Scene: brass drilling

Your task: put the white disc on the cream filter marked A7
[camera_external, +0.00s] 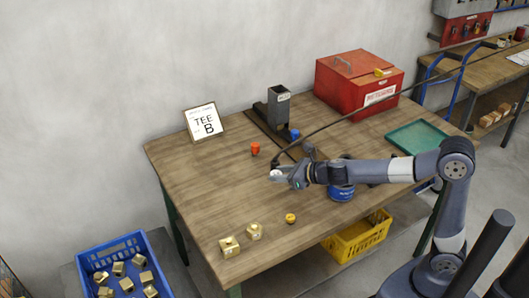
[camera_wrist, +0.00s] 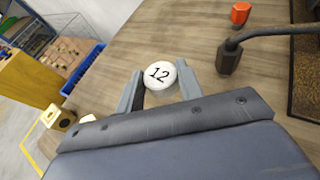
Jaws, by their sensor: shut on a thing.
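The white disc (camera_wrist: 160,74), marked 12, sits between the two fingertips of my gripper (camera_wrist: 160,88) in the wrist view. My gripper is shut on it. In the external view the white disc (camera_external: 275,173) shows as a small white spot at the tip of my gripper (camera_external: 279,175), above the middle of the wooden table. I cannot make out a cream filter or an A7 mark in either view.
On the table (camera_external: 190,172) stand two brass blocks (camera_external: 229,246) (camera_external: 254,231), a yellow-orange piece (camera_external: 290,218), an orange piece (camera_external: 255,148), a blue tin (camera_external: 341,192), a grey stand (camera_external: 279,106), a red box (camera_external: 345,90) and a green tray (camera_external: 418,135). The table's left part is clear.

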